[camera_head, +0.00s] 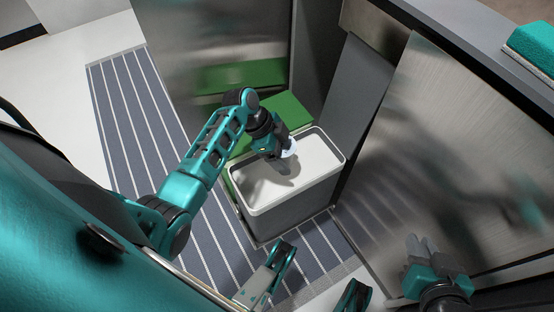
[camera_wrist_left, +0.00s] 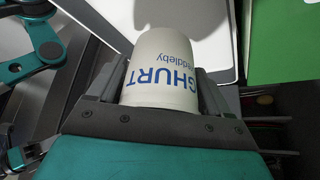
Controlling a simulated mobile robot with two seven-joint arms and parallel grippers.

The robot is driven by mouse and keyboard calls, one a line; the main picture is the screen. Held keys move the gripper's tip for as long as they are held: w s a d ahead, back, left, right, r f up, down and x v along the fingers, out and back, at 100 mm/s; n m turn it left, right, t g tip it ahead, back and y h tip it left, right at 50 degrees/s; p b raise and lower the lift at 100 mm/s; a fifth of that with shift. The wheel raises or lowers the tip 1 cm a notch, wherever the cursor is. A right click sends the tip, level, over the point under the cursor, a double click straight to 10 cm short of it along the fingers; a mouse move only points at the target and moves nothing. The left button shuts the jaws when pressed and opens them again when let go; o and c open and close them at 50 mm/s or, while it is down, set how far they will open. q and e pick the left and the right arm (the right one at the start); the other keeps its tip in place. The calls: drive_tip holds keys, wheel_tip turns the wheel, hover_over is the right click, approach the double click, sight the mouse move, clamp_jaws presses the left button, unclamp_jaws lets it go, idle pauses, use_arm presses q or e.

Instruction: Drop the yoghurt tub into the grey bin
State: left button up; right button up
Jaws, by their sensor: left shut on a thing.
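The yoghurt tub (camera_wrist_left: 160,62) is white with blue lettering, and it fills the middle of the left wrist view. My left gripper (camera_wrist_left: 160,95) is shut on it, one finger on each side. In the head view the tub (camera_head: 291,149) shows only as a small pale patch beside my left gripper (camera_head: 282,147), which hides most of it. Both are over the open top of the grey bin (camera_head: 295,208), which has a pale rim and interior. A shadow falls inside the bin. My right gripper (camera_head: 424,252) is empty at the lower right, far from the bin.
A green container (camera_head: 287,109) stands just behind the bin. Steel panels (camera_head: 450,150) rise to the right, and a counter edge (camera_head: 470,45) with a teal item (camera_head: 533,42) is at upper right. A striped runner (camera_head: 130,110) covers the floor at left.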

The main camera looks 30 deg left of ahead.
drive_tip(key=shift+w+a+r, duration=0.15)
use_arm(q)
drive_tip(key=o, duration=1.1)
drive_tip(key=shift+a+r+p, duration=0.2)
drive_tip(key=shift+r+p, duration=0.1)
drive_tip(key=shift+r, duration=0.05)
drive_tip(key=p+v, duration=0.4)
drive_tip(key=v, duration=0.8)
drive_tip(key=shift+p, duration=0.3)
use_arm(e)
drive_tip(key=r, duration=0.1)
drive_tip(key=d, duration=0.1)
drive_tip(key=r, duration=0.1)
drive_tip(key=shift+s+d+r, duration=0.25)
drive_tip(key=shift+s+r, duration=0.05)
drive_tip(key=shift+r, duration=0.05)
use_arm(q)
drive_tip(key=shift+s, duration=0.1)
drive_tip(key=shift+s, duration=0.1)
use_arm(e)
drive_tip(key=shift+s+a, duration=0.1)
